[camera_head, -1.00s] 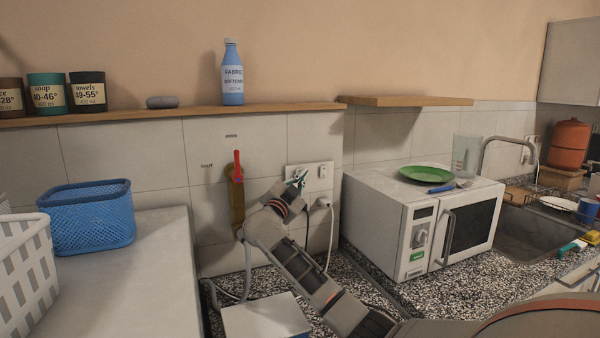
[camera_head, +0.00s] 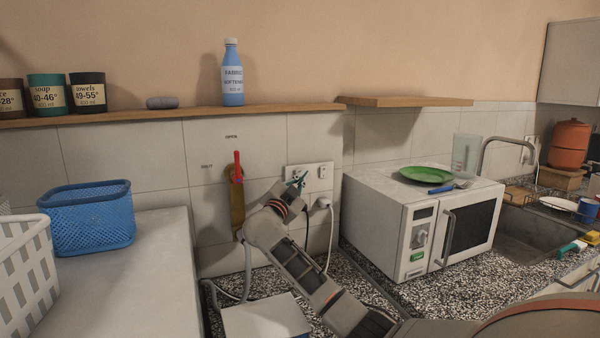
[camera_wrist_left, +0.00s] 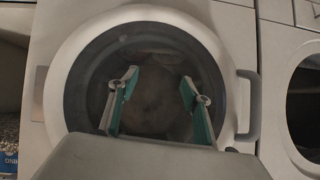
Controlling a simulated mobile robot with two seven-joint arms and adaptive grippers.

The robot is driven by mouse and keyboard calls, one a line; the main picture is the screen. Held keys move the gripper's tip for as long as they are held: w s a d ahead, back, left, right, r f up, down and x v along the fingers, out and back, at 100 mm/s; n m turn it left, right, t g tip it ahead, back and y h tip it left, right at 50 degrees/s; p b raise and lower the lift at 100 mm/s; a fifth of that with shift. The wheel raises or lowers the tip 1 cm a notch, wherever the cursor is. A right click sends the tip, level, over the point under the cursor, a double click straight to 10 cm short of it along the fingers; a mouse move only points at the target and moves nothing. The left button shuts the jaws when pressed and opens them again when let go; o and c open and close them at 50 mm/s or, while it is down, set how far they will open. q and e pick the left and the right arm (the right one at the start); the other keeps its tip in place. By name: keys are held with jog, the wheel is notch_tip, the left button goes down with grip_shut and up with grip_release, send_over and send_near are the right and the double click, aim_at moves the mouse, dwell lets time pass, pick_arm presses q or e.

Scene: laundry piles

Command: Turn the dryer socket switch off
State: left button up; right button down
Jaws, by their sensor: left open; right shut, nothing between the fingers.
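The white double wall socket (camera_head: 311,177) is on the tiled wall left of the microwave. A white plug with a cord sits in its lower right part. My right gripper (camera_head: 301,178) is shut and empty, with its fingertips at the left part of the socket plate. The fingers cover part of that side, and I cannot tell the switch position or whether they touch. My left gripper (camera_wrist_left: 156,95) shows in the left wrist view, open and empty, in front of a round machine door (camera_wrist_left: 145,75).
A red-handled valve lever (camera_head: 237,170) is on the wall left of the socket. A white microwave (camera_head: 390,215) stands right of my right arm. A blue basket (camera_head: 90,222) sits on the left counter. A wooden shelf (camera_head: 150,114) runs above.

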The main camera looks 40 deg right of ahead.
jog(key=shift+w+r+p, duration=0.15)
jog(key=shift+w+p, duration=0.15)
jog(key=shift+w+d, duration=0.15)
jog(key=shift+w, duration=0.15)
dwell(0.7)
jog(key=p, duration=0.1)
jog(key=s+p, duration=0.1)
jog(key=shift+s+a+p, duration=0.2)
jog(key=shift+s+p, duration=0.05)
jog(key=shift+p, duration=0.1)
dwell(0.5)
jog(key=shift+s+a+f, duration=0.15)
jog(key=shift+s+a, duration=0.1)
jog(key=shift+s, duration=0.55)
jog(key=shift+s+a+f, duration=0.1)
jog(key=shift+s+a, duration=0.15)
jog(key=shift+s, duration=0.5)
jog(key=shift+s+a+f, duration=0.15)
jog(key=shift+s+a, duration=0.1)
jog(key=shift+s, duration=0.55)
